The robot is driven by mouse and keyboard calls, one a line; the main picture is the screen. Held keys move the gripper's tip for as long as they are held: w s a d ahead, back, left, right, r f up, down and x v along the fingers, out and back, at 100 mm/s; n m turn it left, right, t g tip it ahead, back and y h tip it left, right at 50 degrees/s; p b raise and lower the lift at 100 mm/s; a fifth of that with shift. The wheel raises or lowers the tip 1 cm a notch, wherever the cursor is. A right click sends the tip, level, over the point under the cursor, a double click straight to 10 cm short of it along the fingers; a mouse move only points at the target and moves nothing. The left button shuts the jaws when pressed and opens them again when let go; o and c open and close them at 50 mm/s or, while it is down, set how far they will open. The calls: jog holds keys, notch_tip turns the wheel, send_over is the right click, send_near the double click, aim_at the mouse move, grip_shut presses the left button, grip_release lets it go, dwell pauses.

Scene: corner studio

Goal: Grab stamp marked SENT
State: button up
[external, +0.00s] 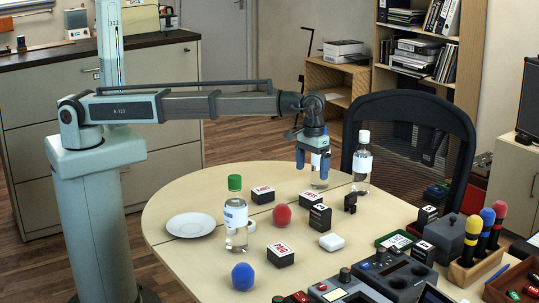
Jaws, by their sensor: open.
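Several dark block stamps with labelled tops stand on the round table (185,187). One stamp with red lettering (262,195) is left of centre, and another with red lettering (280,255) is nearer the front. A stamp with a pale label (312,198) and a taller dark block with a pale label (320,217) stand near the middle. The lettering is too small to tell which one reads SENT. My gripper (313,167) points down above the far part of the table, open and empty, higher than the stamps. A clear bottle shows partly behind its fingers.
A green-capped bottle (235,218), white plate (190,225), red ball (282,215), blue ball (243,277) and white case (331,242) are on the table. Another bottle (362,165) is right of my gripper. Dark devices (395,277) and a marker holder (475,268) crowd the right.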

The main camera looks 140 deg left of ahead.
aim_at(313, 194)
notch_tip(313, 194, down, 4)
jog(key=shift+f, duration=0.2)
jog(key=shift+w+f, duration=0.2)
jog(key=shift+f, duration=1.2)
jog(key=shift+w+f, duration=0.2)
jog(key=shift+f, duration=1.15)
jog(key=shift+c, duration=0.3)
jog(key=c, duration=1)
jog(key=shift+r, duration=0.15)
